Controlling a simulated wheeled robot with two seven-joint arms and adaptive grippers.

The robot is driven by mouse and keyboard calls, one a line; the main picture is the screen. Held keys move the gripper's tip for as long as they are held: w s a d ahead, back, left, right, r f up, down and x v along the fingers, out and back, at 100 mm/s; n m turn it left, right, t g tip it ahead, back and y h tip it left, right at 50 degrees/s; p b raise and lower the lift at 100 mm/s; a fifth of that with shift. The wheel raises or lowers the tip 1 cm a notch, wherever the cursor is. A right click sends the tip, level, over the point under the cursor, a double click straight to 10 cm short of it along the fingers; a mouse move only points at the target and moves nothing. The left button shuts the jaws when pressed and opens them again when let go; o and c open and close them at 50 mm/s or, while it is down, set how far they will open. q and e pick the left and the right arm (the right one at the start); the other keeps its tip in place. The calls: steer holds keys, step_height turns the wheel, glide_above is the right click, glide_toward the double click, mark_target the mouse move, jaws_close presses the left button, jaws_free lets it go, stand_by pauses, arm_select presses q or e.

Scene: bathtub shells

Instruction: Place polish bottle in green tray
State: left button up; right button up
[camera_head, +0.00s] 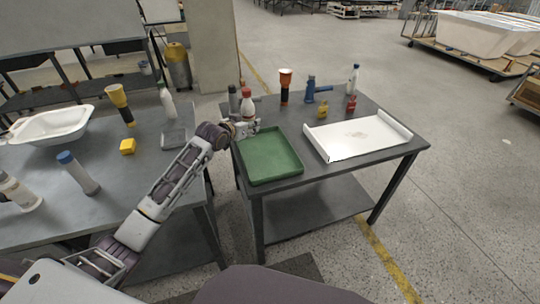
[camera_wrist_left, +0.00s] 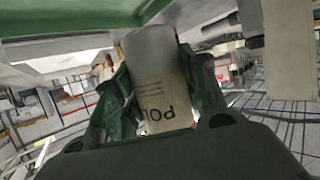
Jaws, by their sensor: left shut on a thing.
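The green tray (camera_head: 270,158) lies empty on the right-hand table. It also shows as a green edge across the top of the left wrist view (camera_wrist_left: 75,20). My left gripper (camera_head: 246,127) is at the tray's far-left corner. In the head view a white bottle with a red top (camera_head: 248,104) stands upright at the gripper and seems to be this bottle. Its lower part is hidden by the fingers. My right gripper is out of view.
A white tray (camera_head: 322,149) lies right of the green one. Behind are a flashlight (camera_head: 285,86), a blue tool (camera_head: 311,90), a spray bottle (camera_head: 353,80) and small red and yellow items. The left table holds a white tub (camera_head: 52,127) and several bottles.

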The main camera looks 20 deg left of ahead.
arm_select(q)
step_height(320, 180, down, 6)
steer(key=shift+r+b, duration=0.1)
steer(key=shift+b, duration=0.25)
steer(key=shift+f, duration=0.35)
step_height(320, 180, down, 3)
steer(key=shift+r, duration=0.2)
steer(key=shift+f+b, duration=0.3)
steer(key=shift+f, duration=0.1)
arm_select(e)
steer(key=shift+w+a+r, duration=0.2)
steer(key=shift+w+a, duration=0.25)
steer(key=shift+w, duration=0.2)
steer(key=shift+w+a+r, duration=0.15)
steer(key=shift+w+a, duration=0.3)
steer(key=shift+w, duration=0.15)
arm_select(q)
steer(key=shift+f, duration=0.15)
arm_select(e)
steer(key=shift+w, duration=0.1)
